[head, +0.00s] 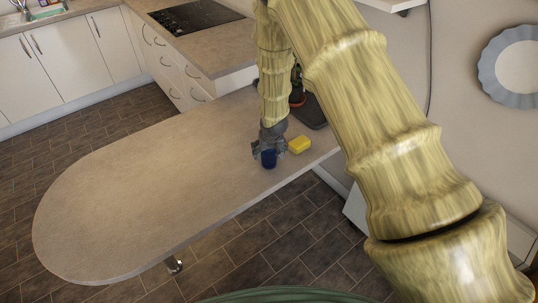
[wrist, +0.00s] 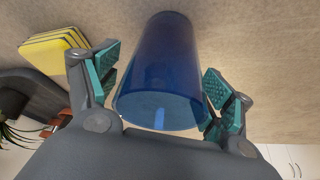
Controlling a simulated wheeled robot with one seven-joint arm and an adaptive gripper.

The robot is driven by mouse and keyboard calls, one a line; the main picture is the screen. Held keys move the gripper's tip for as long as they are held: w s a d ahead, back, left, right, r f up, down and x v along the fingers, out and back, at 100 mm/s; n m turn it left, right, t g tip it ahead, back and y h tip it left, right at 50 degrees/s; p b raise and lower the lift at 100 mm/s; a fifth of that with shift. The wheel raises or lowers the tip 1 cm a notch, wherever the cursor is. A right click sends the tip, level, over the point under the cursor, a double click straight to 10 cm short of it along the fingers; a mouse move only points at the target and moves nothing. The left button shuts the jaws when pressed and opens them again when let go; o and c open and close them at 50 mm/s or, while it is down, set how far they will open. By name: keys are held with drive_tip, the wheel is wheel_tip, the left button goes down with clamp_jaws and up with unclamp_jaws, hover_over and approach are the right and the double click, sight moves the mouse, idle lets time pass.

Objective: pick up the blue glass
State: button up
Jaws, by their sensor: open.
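The blue glass (head: 268,159) stands on the beige countertop (head: 140,190), near its front edge. In the wrist view the glass (wrist: 165,70) is large, with its rim toward the camera. My gripper (head: 262,150) is down at the glass. In the wrist view its two teal-padded fingers (wrist: 163,88) are open, one on each side of the glass. The right pad appears close to the glass wall, and a gap shows on the left. I cannot tell whether either pad touches.
A potted plant (head: 297,98) and a dark board (head: 312,112) are behind. The counter's left part is clear.

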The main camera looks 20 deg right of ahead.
drive_tip(key=shift+w+f, duration=0.25)
drive_tip(key=shift+f, duration=0.3)
drive_tip(key=c, duration=1.1)
drive_tip(key=shift+r, duration=0.1)
